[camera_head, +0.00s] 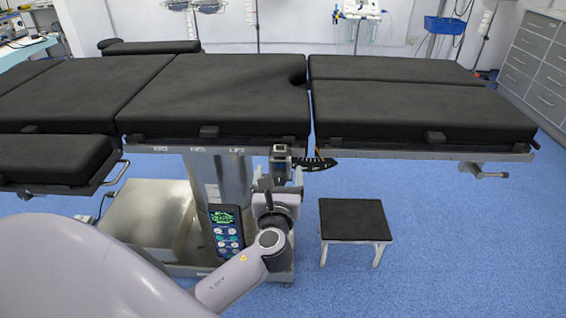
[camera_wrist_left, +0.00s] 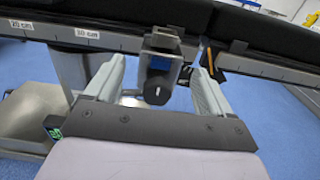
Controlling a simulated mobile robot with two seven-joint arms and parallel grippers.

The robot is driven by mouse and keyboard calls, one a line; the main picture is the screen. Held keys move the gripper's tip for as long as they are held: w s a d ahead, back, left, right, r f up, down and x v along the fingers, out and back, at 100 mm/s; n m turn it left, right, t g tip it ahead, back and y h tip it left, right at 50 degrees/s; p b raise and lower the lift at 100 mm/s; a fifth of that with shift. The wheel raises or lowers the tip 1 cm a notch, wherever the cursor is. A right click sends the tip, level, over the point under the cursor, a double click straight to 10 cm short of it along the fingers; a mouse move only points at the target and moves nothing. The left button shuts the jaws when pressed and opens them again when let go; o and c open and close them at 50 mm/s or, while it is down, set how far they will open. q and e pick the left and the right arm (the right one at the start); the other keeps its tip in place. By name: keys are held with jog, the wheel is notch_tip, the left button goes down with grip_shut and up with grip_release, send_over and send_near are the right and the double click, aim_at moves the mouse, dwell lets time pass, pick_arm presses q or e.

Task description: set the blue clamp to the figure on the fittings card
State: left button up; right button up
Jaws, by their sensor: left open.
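The blue clamp (camera_head: 280,160) sits on the table's side rail, right of the rail labels. In the left wrist view the fingers of my left gripper (camera_wrist_left: 158,70) stand on either side of the clamp and knob, with gaps. Rail labels (camera_wrist_left: 87,34) read about 20 cm and 30 cm. I cannot make out a fittings card. My right gripper is out of view.
A dark pointed plate (camera_head: 320,164) hangs right of the clamp, close to the right finger. The table column and a hand control (camera_head: 226,229) stand left of my arm. A black-topped step stool (camera_head: 355,219) is on the floor at right.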

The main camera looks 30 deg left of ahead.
aim_at(280, 166)
pick_arm(q)
jog(key=shift+x, duration=2.35)
jog(key=c, duration=1.4)
jog(key=s+a, duration=0.1)
jog(key=a+p, duration=0.1)
jog(key=s+a+p, duration=0.1)
jog(key=a, duration=0.1)
jog(key=shift+s+r, duration=0.2)
jog(key=shift+s, duration=0.1)
jog(key=s+a, duration=0.1)
jog(key=a+p, duration=0.1)
jog(key=a, duration=0.1)
jog(key=s+a, duration=0.1)
jog(key=shift+s+a+f+p, duration=0.15)
jog(key=shift+s+a+p, duration=0.15)
jog(key=shift+s+a, duration=0.25)
jog(key=shift+a, duration=0.15)
